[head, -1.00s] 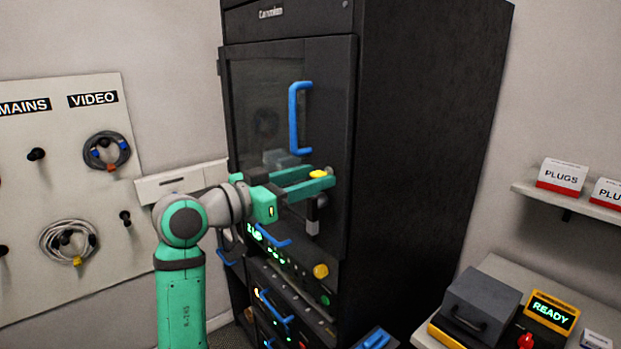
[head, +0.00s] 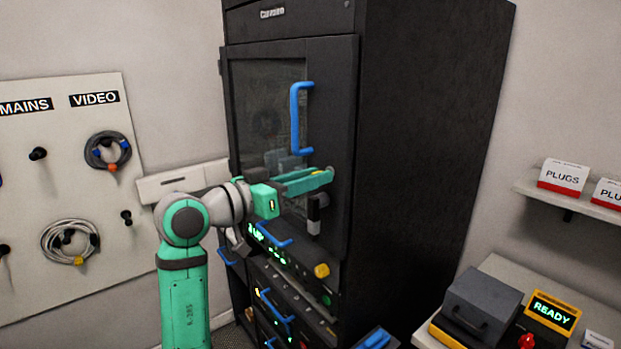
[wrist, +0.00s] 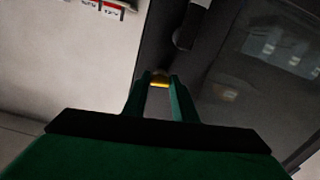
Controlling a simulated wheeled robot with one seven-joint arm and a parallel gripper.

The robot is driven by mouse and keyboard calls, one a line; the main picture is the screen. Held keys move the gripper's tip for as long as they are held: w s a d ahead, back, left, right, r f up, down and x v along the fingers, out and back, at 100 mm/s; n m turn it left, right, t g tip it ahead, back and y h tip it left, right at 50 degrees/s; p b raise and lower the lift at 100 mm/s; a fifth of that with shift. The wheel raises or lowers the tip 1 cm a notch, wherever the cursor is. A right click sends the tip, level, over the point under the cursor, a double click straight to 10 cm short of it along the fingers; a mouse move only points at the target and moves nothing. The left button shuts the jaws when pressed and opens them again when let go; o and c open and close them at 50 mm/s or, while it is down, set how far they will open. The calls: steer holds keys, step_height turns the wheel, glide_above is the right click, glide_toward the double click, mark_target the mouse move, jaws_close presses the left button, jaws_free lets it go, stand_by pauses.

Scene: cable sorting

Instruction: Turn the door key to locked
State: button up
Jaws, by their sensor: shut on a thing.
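The yellow door key (wrist: 160,82) sits between my fingertips in the wrist view, at the face of the black cabinet door (head: 338,120). My gripper (head: 322,174) reaches to the door's right side, below the long blue handle (head: 296,118), and is shut on the key. In the head view my fingers hide nearly all of the key. The lock behind it is hidden, so I cannot read the key's angle against any mark. The door looks closed against the cabinet.
A black and grey latch-like part (head: 314,214) hangs just below my fingers. Lower down are equipment drawers with blue handles (head: 274,236) and a yellow knob (head: 321,270). A cable board (head: 70,190) is on the left wall. A bench with a READY box (head: 552,312) is at right.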

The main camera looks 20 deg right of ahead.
steer(key=shift+n, duration=8.1)
steer(key=o, duration=1)
steer(key=shift+o, duration=0.2)
steer(key=v, duration=1)
steer(key=shift+a, duration=0.35)
steer(key=shift+s, duration=0.1)
